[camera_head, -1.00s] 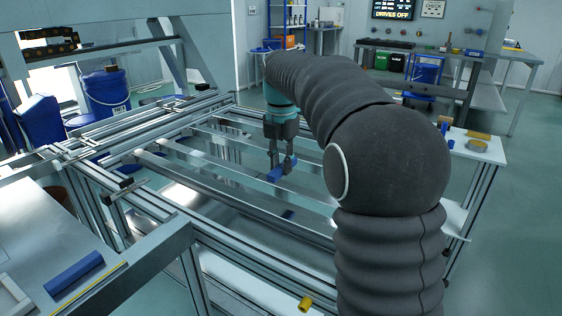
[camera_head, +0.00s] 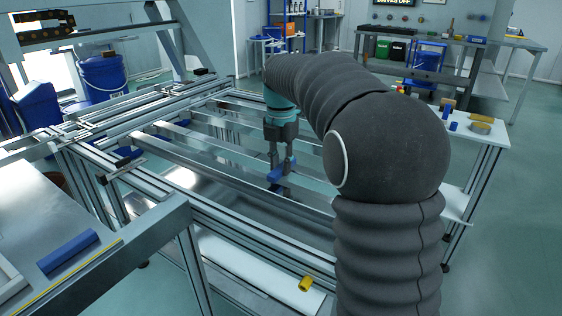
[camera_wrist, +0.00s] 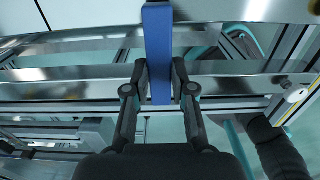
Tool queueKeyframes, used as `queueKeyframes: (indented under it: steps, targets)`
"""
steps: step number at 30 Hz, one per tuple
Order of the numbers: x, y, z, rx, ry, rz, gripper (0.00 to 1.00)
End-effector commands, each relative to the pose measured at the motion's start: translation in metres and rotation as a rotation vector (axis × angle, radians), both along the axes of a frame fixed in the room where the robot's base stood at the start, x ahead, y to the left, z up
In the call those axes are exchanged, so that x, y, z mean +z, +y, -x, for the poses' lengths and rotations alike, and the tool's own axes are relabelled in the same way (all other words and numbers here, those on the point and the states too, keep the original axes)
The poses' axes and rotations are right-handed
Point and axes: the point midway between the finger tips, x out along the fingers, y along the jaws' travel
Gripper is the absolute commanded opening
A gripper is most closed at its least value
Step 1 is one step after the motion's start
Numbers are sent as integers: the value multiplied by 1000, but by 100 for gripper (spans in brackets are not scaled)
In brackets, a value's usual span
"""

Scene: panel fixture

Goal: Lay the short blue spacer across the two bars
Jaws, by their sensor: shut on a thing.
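A blue spacer (camera_wrist: 158,45) is held between the two fingers of my gripper (camera_wrist: 160,78) in the wrist view. My gripper is shut on it. The spacer points away from the wrist and crosses, in the picture, a far metal bar (camera_wrist: 80,42) and a nearer metal bar (camera_wrist: 60,75). Whether it touches them or hangs above them I cannot tell. In the head view my gripper (camera_head: 281,168) points down over the fixture, with the spacer (camera_head: 275,177) at its fingertips; part of the spacer is hidden by the fingers.
A longer-looking blue block (camera_head: 68,250) lies on the left bench. The fixture frame (camera_head: 140,180) has several parallel bars with open gaps between them. A yellow cylinder (camera_head: 305,284) lies on a lower white surface at the front. A side table (camera_head: 475,150) with small parts stands right.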

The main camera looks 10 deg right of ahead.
Motion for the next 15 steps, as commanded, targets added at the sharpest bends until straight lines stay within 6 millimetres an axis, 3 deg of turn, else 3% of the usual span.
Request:
queueKeyframes:
  steps: [15]
  targets:
    - [-4, 0, 0, 0, 0, 0, 0]
